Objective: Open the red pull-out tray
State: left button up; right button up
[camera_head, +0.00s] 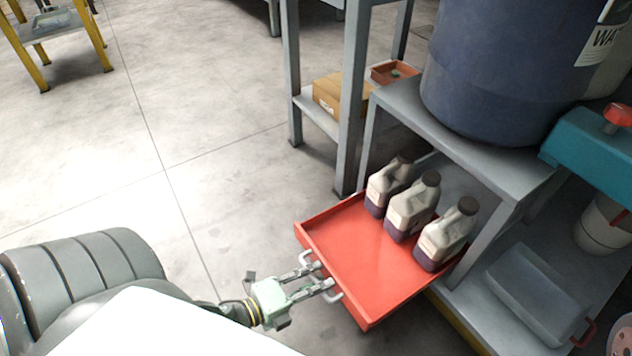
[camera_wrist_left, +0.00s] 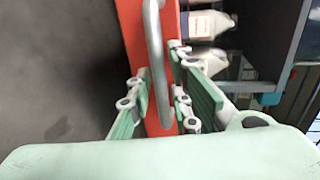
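The red pull-out tray (camera_head: 352,252) stands well out from the grey metal shelf unit. Three bottles with dark caps (camera_head: 406,210) stand upright along its inner side. Its grey bar handle (camera_head: 337,297) is on the front face and shows in the left wrist view (camera_wrist_left: 155,50). My left gripper (camera_head: 316,277) is at the handle. In the left wrist view its two green-padded fingers (camera_wrist_left: 163,98) are apart, one on each side of the bar, with gaps beside it. Whether a finger touches the handle is unclear. My right gripper is not in view.
A large dark blue barrel (camera_head: 500,70) stands on the unit's top. A grey container (camera_head: 538,292) sits on the lower shelf at right. A cardboard box (camera_head: 340,95) is on a rack behind. The concrete floor left of the tray is clear.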

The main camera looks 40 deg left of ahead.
pick_arm(q)
jog(key=v, duration=1.2)
dwell(0.4)
